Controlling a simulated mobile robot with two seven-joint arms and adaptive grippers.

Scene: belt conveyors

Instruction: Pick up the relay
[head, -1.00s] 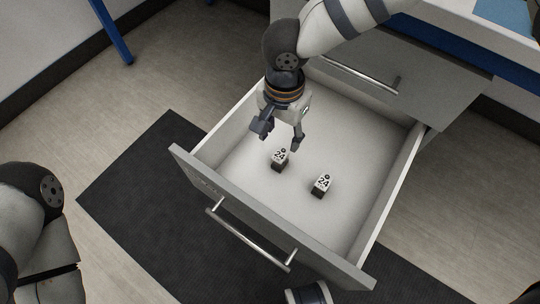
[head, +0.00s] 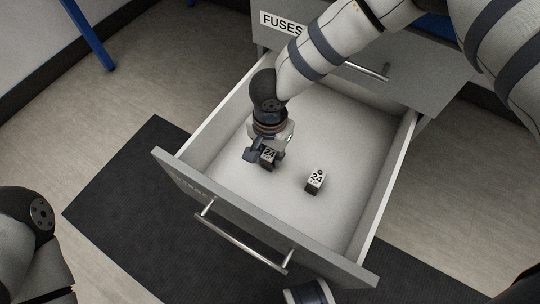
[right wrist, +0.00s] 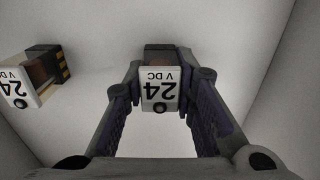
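Two small relays with white "24" labels and dark bodies are in the open drawer (head: 230,202). My right gripper (head: 267,160) reaches down into the drawer around the left relay (head: 269,154). In the right wrist view, this relay (right wrist: 159,90) is between the fingertips of my right gripper (right wrist: 161,64), which are closed in against its sides. The other relay (head: 316,180) stands apart to the right on the drawer floor. It also shows at the left of the right wrist view (right wrist: 35,77).
The drawer has raised side walls and a front panel with a metal bar handle (head: 240,243). A shut drawer labelled "FUSES" (head: 283,22) is behind it, under my right arm. A dark mat (head: 115,200) lies on the floor. The drawer's rear floor is clear.

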